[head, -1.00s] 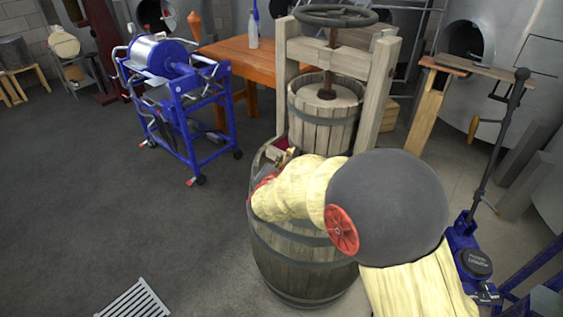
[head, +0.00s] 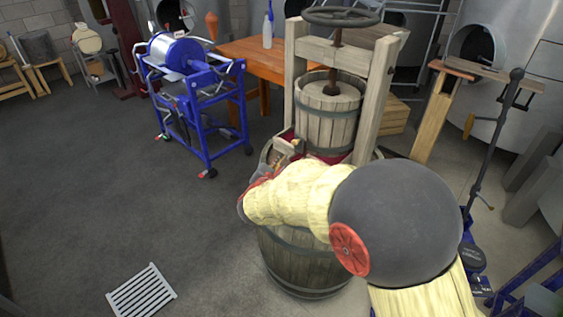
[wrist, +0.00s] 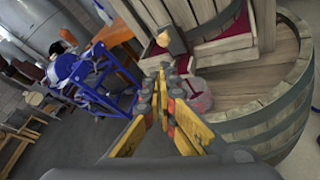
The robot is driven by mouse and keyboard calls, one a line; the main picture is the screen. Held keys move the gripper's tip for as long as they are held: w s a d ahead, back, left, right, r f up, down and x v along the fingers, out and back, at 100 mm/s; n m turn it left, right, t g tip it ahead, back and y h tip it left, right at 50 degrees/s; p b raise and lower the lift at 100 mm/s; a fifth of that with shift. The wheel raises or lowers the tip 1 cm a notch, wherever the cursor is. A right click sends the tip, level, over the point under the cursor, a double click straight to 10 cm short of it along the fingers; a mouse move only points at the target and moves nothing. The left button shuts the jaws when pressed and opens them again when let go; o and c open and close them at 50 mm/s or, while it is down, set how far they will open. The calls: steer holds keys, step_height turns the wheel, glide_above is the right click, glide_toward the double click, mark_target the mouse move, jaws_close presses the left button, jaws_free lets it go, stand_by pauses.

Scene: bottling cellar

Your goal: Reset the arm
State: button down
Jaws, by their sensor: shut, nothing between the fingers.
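My gripper (wrist: 166,92) is shut and empty in the wrist view, its yellow and grey fingers together. It is over or beside the upright wooden barrel (wrist: 284,112), near its top edge; the exact gap is hard to judge. In the head view my cream-sleeved arm, with a dark round joint, reaches across in front of the barrel (head: 300,262) and hides much of its top. The fingertips are not clear in that view.
A wooden press (head: 328,122) stands at the barrel. A pinkish clear vessel (wrist: 192,94) shows just beyond my fingers. A blue wheeled machine (head: 200,110) and an orange table (head: 262,58) are behind left. A blue-based lever tool stands right. The left floor is open, with a grate (head: 141,291).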

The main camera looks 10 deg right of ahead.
steer(key=s+d+f+m+g, duration=0.2)
steer(key=s+d+m+g, duration=0.1)
steer(key=s+m, duration=0.3)
steer(key=s+d+f+m+g+h, duration=0.1)
steer(key=s+d+m+g, duration=0.2)
steer(key=s, duration=0.6)
steer(key=s+d+f+m+g, duration=0.2)
steer(key=s+d+m+g, duration=0.1)
steer(key=s+m, duration=0.3)
steer(key=s+a+r+m+g+y, duration=0.1)
steer(key=s+a+r+m+y, duration=0.15)
steer(key=s, duration=0.45)
steer(key=s+a+r+m+g+y, duration=0.1)
steer(key=s+a+r+m+y, duration=0.2)
steer(key=s, duration=0.4)
steer(key=s+r+m+t+y, duration=0.1)
steer(key=s+r+m+t, duration=0.2)
steer(key=r, duration=0.3)
steer(key=shift+s+d+r+m, duration=0.25)
steer(key=shift+s+d+m, duration=0.2)
steer(key=shift+m, duration=0.4)
